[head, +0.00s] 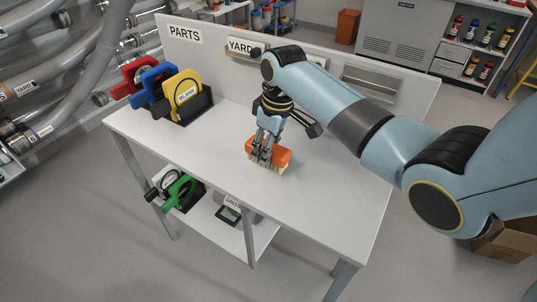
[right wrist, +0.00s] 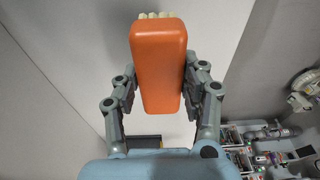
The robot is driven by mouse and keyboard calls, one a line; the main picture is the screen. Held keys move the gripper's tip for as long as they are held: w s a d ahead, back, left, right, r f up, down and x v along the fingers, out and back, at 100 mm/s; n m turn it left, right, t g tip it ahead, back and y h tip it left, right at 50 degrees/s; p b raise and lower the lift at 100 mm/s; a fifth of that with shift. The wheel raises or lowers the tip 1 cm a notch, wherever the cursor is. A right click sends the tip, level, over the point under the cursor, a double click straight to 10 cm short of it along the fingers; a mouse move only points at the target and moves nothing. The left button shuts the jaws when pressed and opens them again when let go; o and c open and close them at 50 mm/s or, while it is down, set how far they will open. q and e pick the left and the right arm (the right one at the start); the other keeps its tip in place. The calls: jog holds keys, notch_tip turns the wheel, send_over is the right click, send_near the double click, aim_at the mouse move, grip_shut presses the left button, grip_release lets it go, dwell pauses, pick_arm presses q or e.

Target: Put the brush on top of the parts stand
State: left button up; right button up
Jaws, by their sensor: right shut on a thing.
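The brush has an orange block body (head: 282,155) and pale bristles along its lower edge. My right gripper (head: 264,154) points down and is shut on the brush. In the right wrist view, the orange body (right wrist: 158,65) is between the two fingers, with pale bristle tips at its far end. The white stand (head: 208,160) has a back panel labelled PARTS. The brush is over its bare top, bristles down; I cannot tell whether they touch the surface. My left gripper is not in view.
A black rack (head: 190,107) with red, blue and yellow plates, the yellow one labelled BLANK, stands at the top's left end. The lower shelf (head: 205,222) holds green and white parts. A metal holder (head: 370,82) is on the back panel. The front right top is clear.

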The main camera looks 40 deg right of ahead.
aim_at(276, 149)
notch_tip(276, 149, down, 2)
jog(key=shift+f, duration=0.25)
jog(key=o, duration=1)
jog(key=r, duration=0.4)
jog(key=s+r, duration=0.1)
jog(key=r, duration=0.7)
jog(key=shift+s+d+p, duration=0.3)
jog(key=shift+d+p, duration=0.05)
jog(key=shift+d, duration=0.05)
jog(key=shift+f, duration=0.1)
